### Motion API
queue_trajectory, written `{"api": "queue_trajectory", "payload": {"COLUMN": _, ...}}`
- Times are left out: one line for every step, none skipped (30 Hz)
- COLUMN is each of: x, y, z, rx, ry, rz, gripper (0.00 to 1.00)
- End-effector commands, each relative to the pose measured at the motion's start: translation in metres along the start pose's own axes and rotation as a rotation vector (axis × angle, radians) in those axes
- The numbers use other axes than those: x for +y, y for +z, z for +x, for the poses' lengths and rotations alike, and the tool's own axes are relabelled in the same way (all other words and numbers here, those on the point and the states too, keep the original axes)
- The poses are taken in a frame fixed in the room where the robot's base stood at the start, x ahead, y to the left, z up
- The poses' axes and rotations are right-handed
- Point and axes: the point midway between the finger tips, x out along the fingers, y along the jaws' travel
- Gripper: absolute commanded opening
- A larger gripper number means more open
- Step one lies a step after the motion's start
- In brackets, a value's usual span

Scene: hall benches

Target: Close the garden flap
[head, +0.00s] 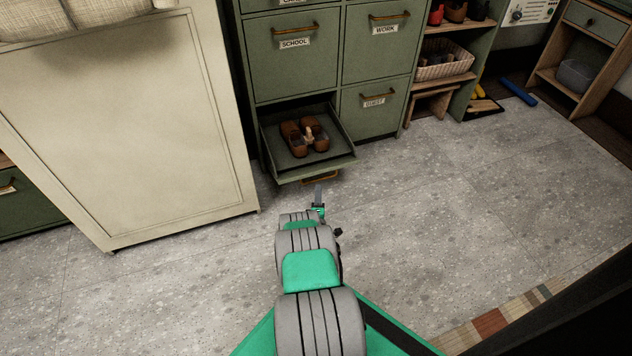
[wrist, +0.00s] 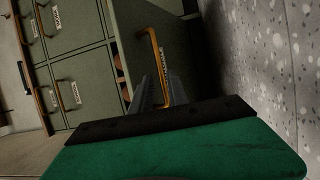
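One flap (head: 325,169) of the green cabinet is tipped out at the bottom of the left column, with a pair of brown shoes (head: 304,137) in it. My gripper (head: 318,193) is just in front of this handle. In the wrist view the handle (wrist: 153,50) runs down between the fingers of my gripper (wrist: 160,92). The fingers look apart; any contact with the handle is unclear.
Closed flaps labelled school (head: 294,43), work (head: 384,30) and guest (head: 375,102) surround the open one. A cream bench-like panel (head: 130,130) stands to the left. A wicker basket (head: 445,65) sits on shelves at right. The speckled floor (head: 440,210) is mostly clear.

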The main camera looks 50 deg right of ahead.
Motion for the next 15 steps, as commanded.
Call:
{"api": "queue_trajectory", "payload": {"x": -0.005, "y": 0.005, "z": 0.01, "rx": -0.008, "ry": 0.005, "rz": 0.001, "gripper": 0.2}}
{"api": "queue_trajectory", "payload": {"x": -0.007, "y": 0.006, "z": 0.017, "rx": -0.01, "ry": 0.006, "rz": 0.001, "gripper": 0.2}}
{"api": "queue_trajectory", "payload": {"x": -0.007, "y": 0.008, "z": 0.025, "rx": -0.012, "ry": 0.005, "rz": 0.003, "gripper": 0.2}}
{"api": "queue_trajectory", "payload": {"x": -0.007, "y": 0.009, "z": 0.03, "rx": -0.014, "ry": 0.005, "rz": 0.002, "gripper": 0.2}}
{"api": "queue_trajectory", "payload": {"x": -0.006, "y": 0.009, "z": 0.035, "rx": -0.013, "ry": 0.006, "rz": 0.001, "gripper": 0.2}}
{"api": "queue_trajectory", "payload": {"x": -0.006, "y": 0.009, "z": 0.041, "rx": -0.014, "ry": 0.004, "rz": 0.003, "gripper": 0.2}}
{"api": "queue_trajectory", "payload": {"x": -0.006, "y": 0.009, "z": 0.044, "rx": -0.014, "ry": 0.003, "rz": 0.003, "gripper": 0.2}}
{"api": "queue_trajectory", "payload": {"x": -0.005, "y": 0.009, "z": 0.048, "rx": -0.014, "ry": 0.003, "rz": 0.003, "gripper": 0.2}}
{"api": "queue_trajectory", "payload": {"x": -0.004, "y": 0.008, "z": 0.052, "rx": -0.013, "ry": 0.003, "rz": 0.002, "gripper": 0.2}}
{"api": "queue_trajectory", "payload": {"x": -0.004, "y": 0.008, "z": 0.054, "rx": -0.012, "ry": 0.002, "rz": 0.002, "gripper": 0.2}}
{"api": "queue_trajectory", "payload": {"x": -0.003, "y": 0.007, "z": 0.056, "rx": -0.011, "ry": 0.002, "rz": 0.0, "gripper": 0.2}}
{"api": "queue_trajectory", "payload": {"x": -0.002, "y": 0.006, "z": 0.058, "rx": -0.009, "ry": 0.002, "rz": 0.001, "gripper": 0.2}}
{"api": "queue_trajectory", "payload": {"x": -0.001, "y": 0.006, "z": 0.059, "rx": -0.009, "ry": 0.002, "rz": 0.0, "gripper": 0.2}}
{"api": "queue_trajectory", "payload": {"x": -0.001, "y": 0.006, "z": 0.059, "rx": -0.008, "ry": 0.001, "rz": -0.001, "gripper": 0.2}}
{"api": "queue_trajectory", "payload": {"x": 0.0, "y": 0.005, "z": 0.059, "rx": -0.007, "ry": 0.001, "rz": -0.001, "gripper": 0.2}}
